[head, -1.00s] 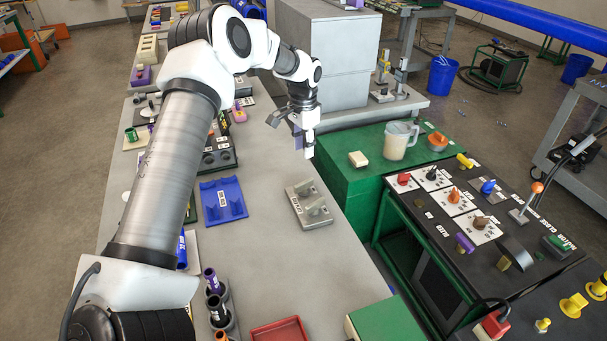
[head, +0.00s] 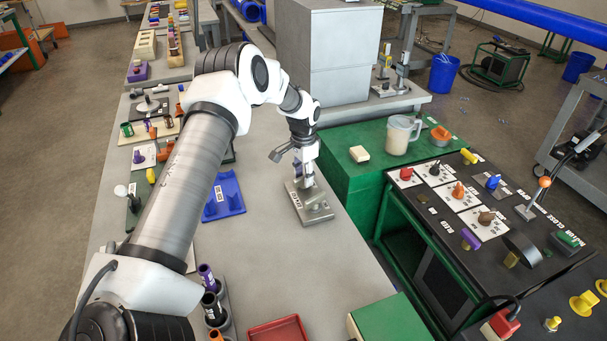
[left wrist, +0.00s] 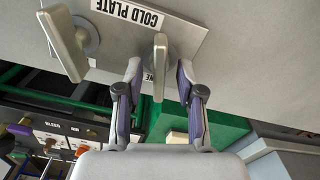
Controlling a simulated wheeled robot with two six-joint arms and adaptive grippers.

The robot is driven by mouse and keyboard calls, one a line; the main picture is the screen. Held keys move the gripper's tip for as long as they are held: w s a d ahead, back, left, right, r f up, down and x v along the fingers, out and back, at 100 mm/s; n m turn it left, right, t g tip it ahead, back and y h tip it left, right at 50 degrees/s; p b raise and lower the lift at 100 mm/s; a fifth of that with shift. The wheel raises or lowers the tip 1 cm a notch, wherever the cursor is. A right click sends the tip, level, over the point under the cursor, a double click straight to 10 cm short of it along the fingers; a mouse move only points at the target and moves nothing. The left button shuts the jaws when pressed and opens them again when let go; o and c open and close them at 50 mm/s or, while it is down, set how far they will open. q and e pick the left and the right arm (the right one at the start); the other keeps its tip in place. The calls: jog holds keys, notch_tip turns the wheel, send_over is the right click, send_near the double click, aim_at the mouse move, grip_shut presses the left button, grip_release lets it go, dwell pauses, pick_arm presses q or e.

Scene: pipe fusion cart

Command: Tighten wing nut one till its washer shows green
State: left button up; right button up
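The grey cold plate (head: 296,207) lies on the bench under my left gripper; its label also shows in the left wrist view (left wrist: 128,12). Two flat, wing-shaped pieces stand on it. One wing piece (left wrist: 160,62) is between my left gripper's fingers (left wrist: 159,70), with gaps on both sides. The other wing piece (left wrist: 66,45) is to the left, on a round grey base. A partly hidden label beside the first piece cannot be read in full. My left gripper (head: 305,183) is open and pointing down. No green washer shows. My right gripper is out of view.
A blue holder (head: 222,198) stands left of the plate. A green block with a jug (head: 401,135) and the black control panel (head: 440,215) are to the right. A red tray (head: 278,332) lies at the front. Bare bench lies in front of the plate.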

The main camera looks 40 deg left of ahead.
pick_arm(q)
jog(key=shift+r, duration=0.1)
grip_shut()
jog(key=m, duration=0.4)
jog(key=shift+s, duration=0.1)
grip_release()
notch_tip(320, 180, up, 12)
dwell(0.3)
